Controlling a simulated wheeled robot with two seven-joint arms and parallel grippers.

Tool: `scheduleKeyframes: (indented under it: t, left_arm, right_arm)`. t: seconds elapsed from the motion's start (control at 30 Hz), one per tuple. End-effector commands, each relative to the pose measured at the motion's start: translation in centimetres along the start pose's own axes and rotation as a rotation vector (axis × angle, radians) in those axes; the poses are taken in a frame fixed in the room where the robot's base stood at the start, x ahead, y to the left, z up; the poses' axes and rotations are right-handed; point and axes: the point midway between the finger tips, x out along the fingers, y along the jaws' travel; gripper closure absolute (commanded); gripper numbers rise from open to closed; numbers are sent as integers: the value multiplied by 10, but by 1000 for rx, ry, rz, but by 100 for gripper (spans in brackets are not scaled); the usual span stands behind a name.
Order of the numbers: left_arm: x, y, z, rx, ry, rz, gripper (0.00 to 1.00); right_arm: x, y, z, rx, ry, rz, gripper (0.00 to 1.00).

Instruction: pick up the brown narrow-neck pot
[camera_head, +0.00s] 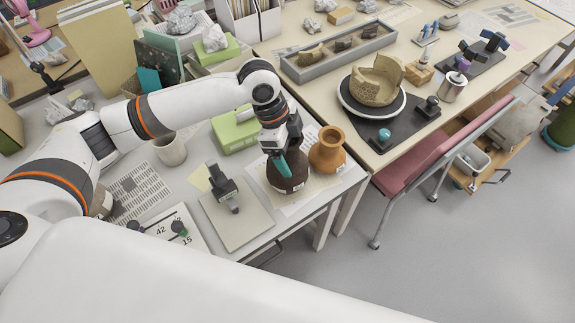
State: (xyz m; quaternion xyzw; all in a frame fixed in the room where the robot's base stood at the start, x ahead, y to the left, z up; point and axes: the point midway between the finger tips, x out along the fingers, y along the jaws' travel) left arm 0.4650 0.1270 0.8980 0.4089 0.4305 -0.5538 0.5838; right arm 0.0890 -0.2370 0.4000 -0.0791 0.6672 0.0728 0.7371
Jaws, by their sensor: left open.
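A dark brown pot (287,181) with a round body stands on a paper sheet near the front right corner of the left table. My left gripper (282,164) is directly over it, pointing down, with its teal fingertips at the top of the pot. The gripper hides the pot's neck and mouth. I take the jaws as open; whether they touch the pot I cannot tell. An orange-brown pot (328,153) with a flared rim stands close beside it on the right. My right gripper is not in view.
A green box (234,132) lies behind the gripper. A grey board (236,220) with a dark tool on it lies left of the pots. A partly rebuilt vessel (374,84) stands on the right table. A red chair (420,155) is to the right.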

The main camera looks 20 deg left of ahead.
Motion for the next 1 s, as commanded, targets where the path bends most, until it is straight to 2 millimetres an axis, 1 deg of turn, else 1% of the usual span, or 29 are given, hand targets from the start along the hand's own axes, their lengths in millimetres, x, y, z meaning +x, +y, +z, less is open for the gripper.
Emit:
scheduleKeyframes:
  t: [0.07, 0.23, 0.57, 0.6, 0.87, 1.0]
  left_arm:
    - [0, 0, 0, 0, 0, 0, 16]
    - [0, 0, 0, 0, 0, 0, 44]
    - [0, 0, 0, 0, 0, 0, 98]
    - [0, 0, 0, 0, 0, 0, 100]
    - [-3, 1, 1, 1, -2, 3, 100]
    - [-13, 1, 5, 2, -5, 5, 100]
  right_arm:
    - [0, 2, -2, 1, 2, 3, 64]
    - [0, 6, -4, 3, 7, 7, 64]
    - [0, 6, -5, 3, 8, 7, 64]
    - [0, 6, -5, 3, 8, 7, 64]
    - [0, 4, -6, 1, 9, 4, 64]
    - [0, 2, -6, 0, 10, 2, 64]
